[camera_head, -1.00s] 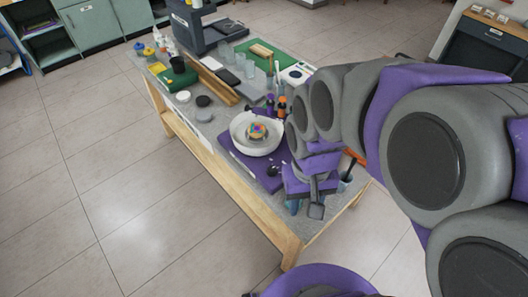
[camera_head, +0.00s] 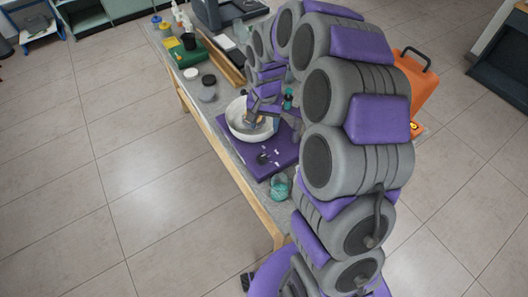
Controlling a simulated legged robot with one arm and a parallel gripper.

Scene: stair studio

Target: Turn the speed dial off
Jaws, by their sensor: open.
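A purple pottery-wheel-like unit (camera_head: 283,157) lies on the work table, with a white round basin (camera_head: 236,129) on it. A small dark knob (camera_head: 263,158), which looks like the speed dial, sits on the unit's near face with small white marks beside it. Its pointer setting is too small to read. My gripper (camera_head: 252,119) is open above the basin, farther back than the knob and apart from it. The gripper hides most of the coloured piece in the basin.
A teal glass-like jar (camera_head: 280,186) stands near the table's front corner. An orange case (camera_head: 411,82) is behind my arm. Dark and grey round lids (camera_head: 208,87) lie left of the basin. The floor left of the table is clear.

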